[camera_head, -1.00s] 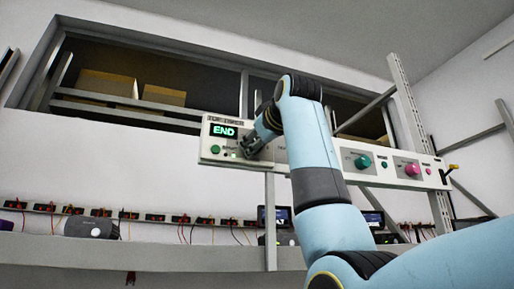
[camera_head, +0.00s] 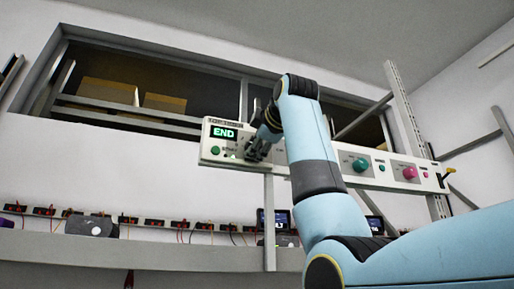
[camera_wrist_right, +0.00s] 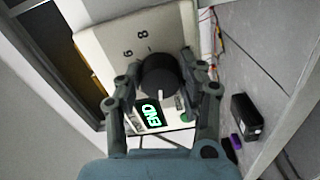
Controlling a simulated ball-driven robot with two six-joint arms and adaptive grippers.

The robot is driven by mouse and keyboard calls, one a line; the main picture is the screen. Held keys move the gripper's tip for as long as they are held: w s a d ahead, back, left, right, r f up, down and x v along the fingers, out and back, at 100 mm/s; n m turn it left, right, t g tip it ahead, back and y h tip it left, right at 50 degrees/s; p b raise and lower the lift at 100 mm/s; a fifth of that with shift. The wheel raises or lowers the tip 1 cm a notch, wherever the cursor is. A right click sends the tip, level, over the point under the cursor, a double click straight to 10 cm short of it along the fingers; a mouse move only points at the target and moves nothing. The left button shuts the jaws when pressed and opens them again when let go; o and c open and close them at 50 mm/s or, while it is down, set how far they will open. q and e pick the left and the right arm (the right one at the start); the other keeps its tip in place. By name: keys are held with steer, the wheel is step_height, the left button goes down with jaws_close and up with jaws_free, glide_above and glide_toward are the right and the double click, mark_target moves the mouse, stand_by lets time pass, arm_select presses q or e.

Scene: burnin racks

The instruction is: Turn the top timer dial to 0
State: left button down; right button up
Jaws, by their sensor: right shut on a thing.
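The timer dial (camera_wrist_right: 158,75) is a round black knob with a white mark on its rim, seen in the right wrist view. It sits on a pale control panel (camera_head: 340,158), near a display (camera_head: 223,132) that reads END in green. The display also shows in the right wrist view (camera_wrist_right: 148,114). The figures 6 and 8 show on the panel beside the dial. My right gripper (camera_wrist_right: 160,73) is shut on the dial, one finger on each side. In the head view the gripper (camera_head: 257,148) hides the dial. My left gripper is not in view.
A green button (camera_head: 215,151) is left of the gripper. Teal (camera_head: 361,164) and pink (camera_head: 409,173) knobs and a yellow-tipped lever (camera_head: 448,171) are farther right on the panel. Cardboard boxes (camera_head: 108,92) stand in the recess behind. A shelf (camera_head: 130,250) with wired devices runs below.

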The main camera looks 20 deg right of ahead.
steer(key=shift+n, duration=0.3)
steer(key=o, duration=1.1)
steer(key=shift+a, duration=0.1)
steer(key=shift+o, duration=0.2)
steer(key=s, duration=1.2)
steer(key=shift+d, duration=0.25)
